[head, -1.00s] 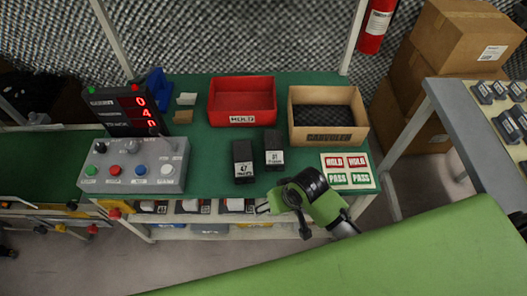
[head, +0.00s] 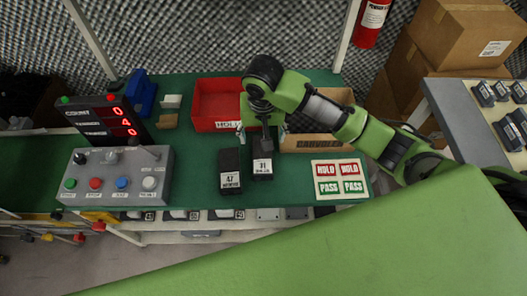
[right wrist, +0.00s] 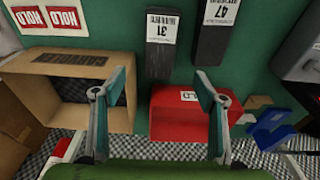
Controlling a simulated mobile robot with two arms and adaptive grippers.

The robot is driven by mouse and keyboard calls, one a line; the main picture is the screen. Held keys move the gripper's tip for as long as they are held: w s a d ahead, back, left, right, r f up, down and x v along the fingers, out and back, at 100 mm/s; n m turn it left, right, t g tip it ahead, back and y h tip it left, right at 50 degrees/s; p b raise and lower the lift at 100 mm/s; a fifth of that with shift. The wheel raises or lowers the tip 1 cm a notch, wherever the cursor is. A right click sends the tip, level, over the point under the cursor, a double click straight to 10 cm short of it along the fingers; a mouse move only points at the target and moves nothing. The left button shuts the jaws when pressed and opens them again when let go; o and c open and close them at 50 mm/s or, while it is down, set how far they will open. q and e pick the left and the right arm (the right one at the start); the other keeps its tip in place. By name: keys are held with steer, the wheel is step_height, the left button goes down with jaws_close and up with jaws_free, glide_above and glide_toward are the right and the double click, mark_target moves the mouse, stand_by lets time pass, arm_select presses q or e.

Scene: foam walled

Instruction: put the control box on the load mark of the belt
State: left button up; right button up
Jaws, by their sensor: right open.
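Two dark boxes with white labels stand side by side on the green bench: the box marked 31 (head: 262,158) and the box marked 47 (head: 230,168). I cannot tell which is the control box. In the right wrist view, box 31 (right wrist: 160,58) and box 47 (right wrist: 213,42) lie ahead of the fingers. My right gripper (head: 261,128) is open and empty, above and just behind box 31; its spread fingers show in the right wrist view (right wrist: 160,80). The green belt (head: 25,188) is at far left; no load mark is discernible. My left gripper is out of view.
A grey button panel (head: 118,168) and a red-digit counter (head: 100,118) stand between the boxes and belt. A red HOLD bin (head: 212,108) and a cardboard tray (head: 312,142) are behind. A HOLD/PASS card (head: 340,180) lies right.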

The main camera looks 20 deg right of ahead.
mark_target(262, 155)
steer(key=f, duration=0.4)
steer(key=w+f, duration=0.1)
steer(key=f, duration=0.4)
steer(key=f+b, duration=0.1)
steer(key=f, duration=0.3)
steer(key=shift+w+d+f, duration=0.2)
steer(key=shift+w, duration=0.05)
steer(key=c, duration=1.4)
